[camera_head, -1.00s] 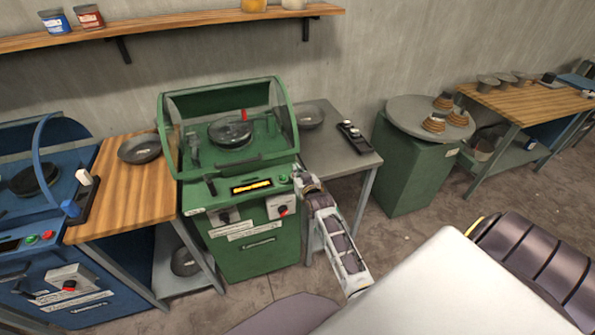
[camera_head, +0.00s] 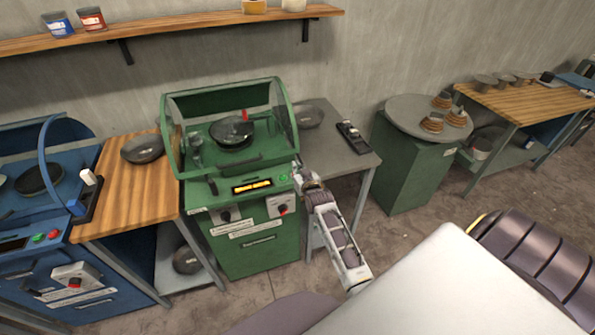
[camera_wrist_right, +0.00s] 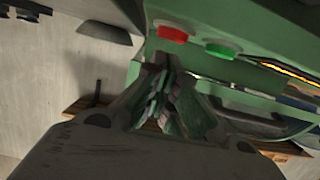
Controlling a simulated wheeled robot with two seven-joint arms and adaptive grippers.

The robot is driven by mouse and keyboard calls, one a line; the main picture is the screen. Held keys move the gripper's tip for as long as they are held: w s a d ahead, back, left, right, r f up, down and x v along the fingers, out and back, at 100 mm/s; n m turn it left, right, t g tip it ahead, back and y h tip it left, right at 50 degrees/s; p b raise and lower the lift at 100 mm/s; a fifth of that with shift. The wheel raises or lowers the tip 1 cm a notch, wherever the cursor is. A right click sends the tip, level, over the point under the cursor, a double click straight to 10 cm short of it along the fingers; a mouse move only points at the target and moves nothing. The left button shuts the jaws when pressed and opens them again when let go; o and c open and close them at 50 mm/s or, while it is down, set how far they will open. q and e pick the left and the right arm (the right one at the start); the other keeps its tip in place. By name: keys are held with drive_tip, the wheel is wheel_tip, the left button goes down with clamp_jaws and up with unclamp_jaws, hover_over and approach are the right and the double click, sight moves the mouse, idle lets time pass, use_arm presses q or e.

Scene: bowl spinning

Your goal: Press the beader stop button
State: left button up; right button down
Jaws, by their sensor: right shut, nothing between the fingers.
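The green machine (camera_head: 250,240) stands in the middle of the head view, with a dark dish under its raised clear guard. A red button (camera_wrist_right: 172,33) and a green button (camera_wrist_right: 220,50) sit side by side on its green panel in the wrist view. In the head view the green button (camera_head: 283,178) shows, while my right gripper hides the red one. My right gripper (camera_head: 297,168) is at the panel's right end, shut and empty. In the wrist view its fingertips (camera_wrist_right: 163,62) are close by the red button; I cannot tell whether they touch it. My left gripper is out of view.
A blue machine (camera_head: 85,265) with its own red and green buttons stands at the left, beyond a wooden table (camera_head: 125,200). A grey table (camera_head: 345,160) is right of the green machine. A round-topped green stand (camera_head: 412,180) is farther right. Open floor lies between them.

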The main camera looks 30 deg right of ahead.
wheel_tip(320, 180, up, 2)
drive_tip(key=shift+w+p, duration=0.1)
drive_tip(key=shift+p, duration=0.45)
drive_tip(key=b+v, duration=0.1)
drive_tip(key=v, duration=0.9)
idle(0.7)
